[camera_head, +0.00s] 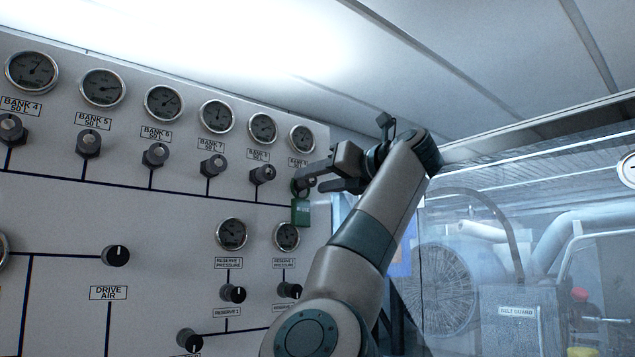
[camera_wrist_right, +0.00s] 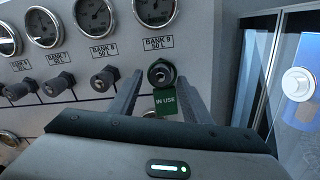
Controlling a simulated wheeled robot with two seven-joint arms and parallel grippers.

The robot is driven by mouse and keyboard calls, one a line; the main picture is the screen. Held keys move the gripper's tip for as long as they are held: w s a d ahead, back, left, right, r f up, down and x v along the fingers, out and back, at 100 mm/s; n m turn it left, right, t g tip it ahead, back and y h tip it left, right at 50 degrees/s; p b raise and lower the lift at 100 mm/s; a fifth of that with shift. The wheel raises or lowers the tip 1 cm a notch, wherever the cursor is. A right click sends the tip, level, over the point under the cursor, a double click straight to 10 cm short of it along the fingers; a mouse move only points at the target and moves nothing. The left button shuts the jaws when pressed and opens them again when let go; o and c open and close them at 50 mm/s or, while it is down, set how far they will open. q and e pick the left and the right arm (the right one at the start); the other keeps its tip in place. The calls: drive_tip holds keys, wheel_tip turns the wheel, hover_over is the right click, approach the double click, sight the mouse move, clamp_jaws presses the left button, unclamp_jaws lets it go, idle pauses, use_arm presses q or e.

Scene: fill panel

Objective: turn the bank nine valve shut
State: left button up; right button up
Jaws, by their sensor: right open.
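The bank nine valve (camera_wrist_right: 161,73) is a dark round knob under the "BANK 9 50 L" label (camera_wrist_right: 158,43) in the right wrist view. A green "IN USE" tag (camera_wrist_right: 166,103) hangs just below it, and the tag (camera_head: 300,212) also shows in the head view. My right gripper (camera_wrist_right: 159,78) is open, with one finger on each side of the knob. I cannot tell whether the fingers touch it. In the head view my right gripper (camera_head: 312,184) reaches the panel's right end and partly hides the valve. My left gripper is not in view.
The bank eight valve (camera_head: 262,174) is close by on the left, in a row of similar knobs under gauges. Reserve gauges (camera_head: 232,233) and knobs (camera_head: 232,293) sit below. Right of the panel is a transparent enclosure (camera_head: 470,270) with machinery.

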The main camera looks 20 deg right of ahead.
drive_tip(key=shift+s+d+f+b, duration=0.1)
drive_tip(key=shift+s+d+b, duration=0.15)
drive_tip(key=shift+s+b, duration=0.25)
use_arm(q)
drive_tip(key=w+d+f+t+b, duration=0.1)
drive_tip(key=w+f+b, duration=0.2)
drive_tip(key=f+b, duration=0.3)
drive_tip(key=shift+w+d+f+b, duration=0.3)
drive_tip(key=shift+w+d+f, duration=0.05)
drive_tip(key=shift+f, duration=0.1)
use_arm(e)
drive_tip(key=v, duration=1.6)
